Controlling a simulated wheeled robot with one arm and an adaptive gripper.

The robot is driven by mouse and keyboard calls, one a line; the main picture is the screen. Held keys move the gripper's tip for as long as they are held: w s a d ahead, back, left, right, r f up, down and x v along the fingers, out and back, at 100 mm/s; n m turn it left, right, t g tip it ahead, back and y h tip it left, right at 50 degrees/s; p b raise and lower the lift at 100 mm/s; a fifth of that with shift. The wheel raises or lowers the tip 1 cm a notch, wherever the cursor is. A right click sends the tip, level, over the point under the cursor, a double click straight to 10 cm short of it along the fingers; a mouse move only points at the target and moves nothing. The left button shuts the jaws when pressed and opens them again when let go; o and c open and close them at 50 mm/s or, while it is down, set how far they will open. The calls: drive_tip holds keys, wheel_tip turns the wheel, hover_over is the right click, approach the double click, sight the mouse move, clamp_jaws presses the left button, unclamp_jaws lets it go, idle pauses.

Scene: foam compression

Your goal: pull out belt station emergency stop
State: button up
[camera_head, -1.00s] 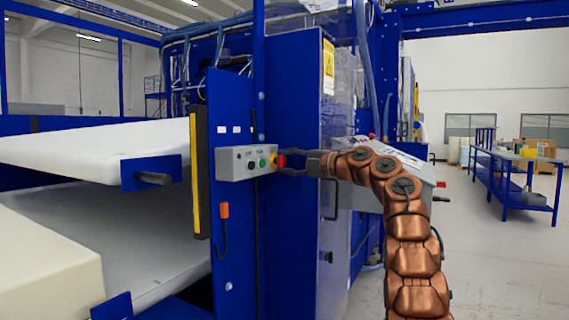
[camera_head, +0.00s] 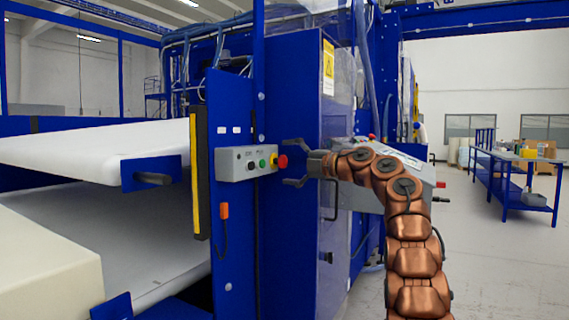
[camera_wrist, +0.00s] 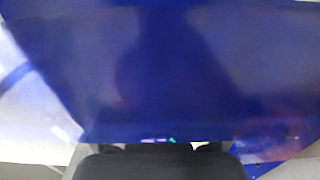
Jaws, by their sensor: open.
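The belt station's control box (camera_head: 236,163) is a small grey panel on a blue post in the head view. The red emergency stop (camera_head: 282,161) is at its right end, beside a green button (camera_head: 262,163) and a dark one (camera_head: 251,165). My gripper (camera_head: 286,163) is open, its dark fingers spread above and below at the right of the red button. In the picture the fingertips sit near the button; contact cannot be told. The wrist view shows mostly a blue surface (camera_wrist: 160,70) and the dark gripper body at the bottom; the button is hidden there.
A white conveyor belt (camera_head: 90,143) and a foam block (camera_head: 45,265) lie at the left. A tall blue cabinet (camera_head: 290,215) stands behind my gripper. A sloped grey console (camera_head: 410,168) is behind my arm. Floor at the right is free before a blue workbench (camera_head: 500,175).

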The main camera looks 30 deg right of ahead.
drive_tip(key=shift+s+d, duration=0.1)
idle(0.3)
drive_tip(key=shift+b+v, duration=0.5)
drive_tip(key=shift+v, duration=0.5)
drive_tip(key=shift+b+v, duration=0.45)
drive_tip(key=shift+v, duration=1.95)
